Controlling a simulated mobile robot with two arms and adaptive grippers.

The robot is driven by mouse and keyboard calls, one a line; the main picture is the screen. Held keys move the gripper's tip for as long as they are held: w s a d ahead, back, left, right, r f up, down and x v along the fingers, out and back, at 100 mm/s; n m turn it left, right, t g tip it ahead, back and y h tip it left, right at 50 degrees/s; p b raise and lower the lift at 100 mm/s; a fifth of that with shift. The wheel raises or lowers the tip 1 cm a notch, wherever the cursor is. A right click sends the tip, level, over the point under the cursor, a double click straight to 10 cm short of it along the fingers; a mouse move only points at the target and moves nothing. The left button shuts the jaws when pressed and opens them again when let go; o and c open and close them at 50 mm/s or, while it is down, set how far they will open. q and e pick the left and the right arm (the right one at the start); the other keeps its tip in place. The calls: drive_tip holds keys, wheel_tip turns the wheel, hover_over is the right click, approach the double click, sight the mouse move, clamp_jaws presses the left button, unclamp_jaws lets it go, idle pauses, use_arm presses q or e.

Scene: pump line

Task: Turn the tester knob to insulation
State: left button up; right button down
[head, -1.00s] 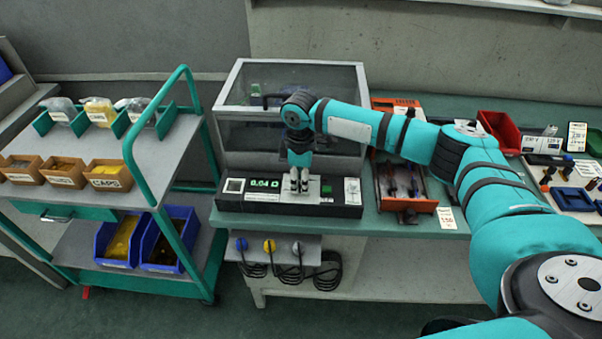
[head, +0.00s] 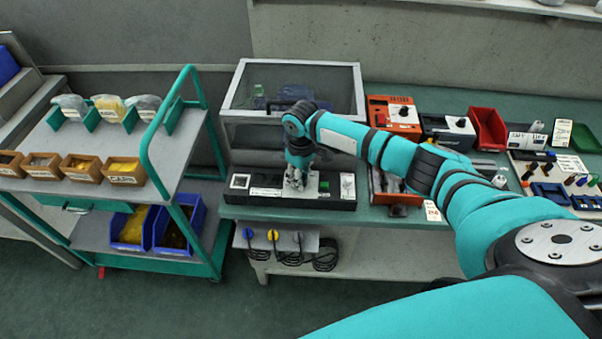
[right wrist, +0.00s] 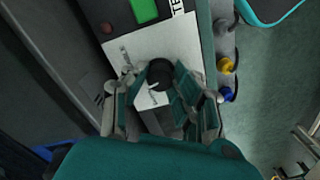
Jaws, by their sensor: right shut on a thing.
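The tester (head: 346,188) is a long black box with a pale panel, on the bench in front of a clear-sided cabinet. Its black round knob (right wrist: 160,74) shows in the right wrist view with a pale pointer mark toward the lower left. My right gripper (head: 296,182) reaches down onto the panel; in the right wrist view its fingers (right wrist: 153,92) are shut on the knob from both sides. The fingers hide part of the panel, and its position markings are too small to read. A green display or button (right wrist: 145,10) sits above the knob. My left gripper is out of view.
The cabinet (head: 350,100) stands close behind the tester. An orange tray (head: 394,113) and a red bin (head: 487,128) are to the right. Plugs with coiled leads (head: 287,247) hang below the bench edge. A trolley (head: 165,155) with bins stands left.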

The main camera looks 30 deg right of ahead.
idle(0.3)
drive_tip(key=c, duration=1.1)
unclamp_jaws()
drive_tip(key=shift+o, duration=0.2)
wheel_tip(320, 180, up, 12)
